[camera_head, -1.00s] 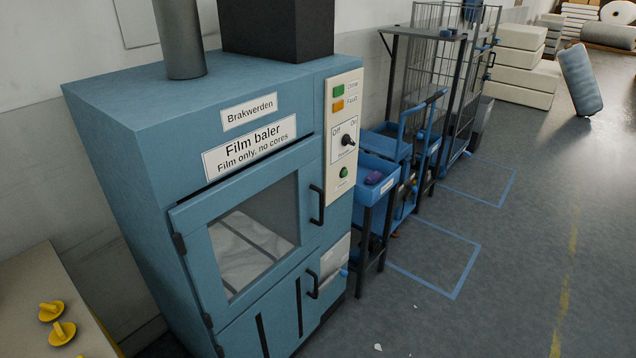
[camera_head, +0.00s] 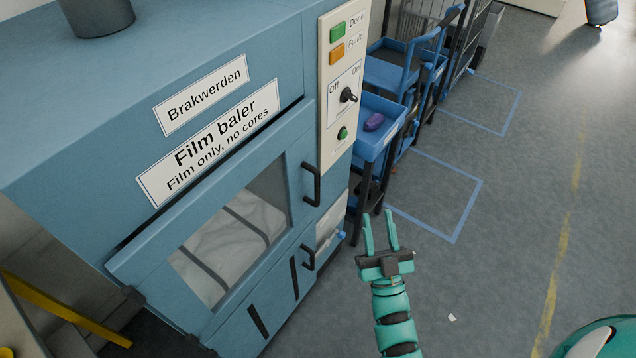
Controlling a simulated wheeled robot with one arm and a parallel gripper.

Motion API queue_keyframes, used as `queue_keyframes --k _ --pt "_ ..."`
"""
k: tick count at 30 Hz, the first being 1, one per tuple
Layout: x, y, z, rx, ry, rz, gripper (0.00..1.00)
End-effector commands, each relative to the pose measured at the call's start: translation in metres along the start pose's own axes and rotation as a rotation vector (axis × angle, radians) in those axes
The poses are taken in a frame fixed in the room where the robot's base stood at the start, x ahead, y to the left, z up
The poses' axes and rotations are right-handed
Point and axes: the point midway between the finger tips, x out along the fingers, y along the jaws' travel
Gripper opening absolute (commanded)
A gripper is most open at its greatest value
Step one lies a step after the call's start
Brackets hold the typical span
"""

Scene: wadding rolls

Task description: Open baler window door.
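The blue film baler (camera_head: 60,130) fills the left of the head view. Its window door (camera_head: 140,262) has a glass pane with pale strapped film behind it. The door appears closed, perhaps standing slightly proud of the front. Its black upright handle (camera_head: 312,184) is on the door's right side. A lower door with a second black handle (camera_head: 309,257) is below. My gripper (camera_head: 379,214) is to the right of and below the window door handle in the picture, apart from it. Its two teal fingers are spread with nothing between them.
A control panel (camera_head: 330,120) with buttons and an Off/On switch is right of the door. A blue trolley (camera_head: 378,142) holding a purple item (camera_head: 374,121) stands beyond the baler. A yellow bar (camera_head: 70,312) is at lower left. Grey floor (camera_head: 500,270) at right is mostly clear.

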Motion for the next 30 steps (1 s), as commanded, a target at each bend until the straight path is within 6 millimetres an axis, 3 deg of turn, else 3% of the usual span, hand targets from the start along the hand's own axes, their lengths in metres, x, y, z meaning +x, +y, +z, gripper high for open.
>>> queue_keyframes --k 4,9,17,23,30 --pt "-0.001 -0.023 0.024 0.036 -0.234 -0.053 0.32" --pt "-0.016 -0.047 0.048 0.058 -0.462 -0.114 0.32" --pt "-0.034 -0.065 0.063 0.066 -0.619 -0.161 0.32" --pt "-0.024 -0.067 0.07 0.067 -0.627 -0.163 0.32" --pt "0.002 -0.073 0.088 0.068 -0.626 -0.163 0.32"
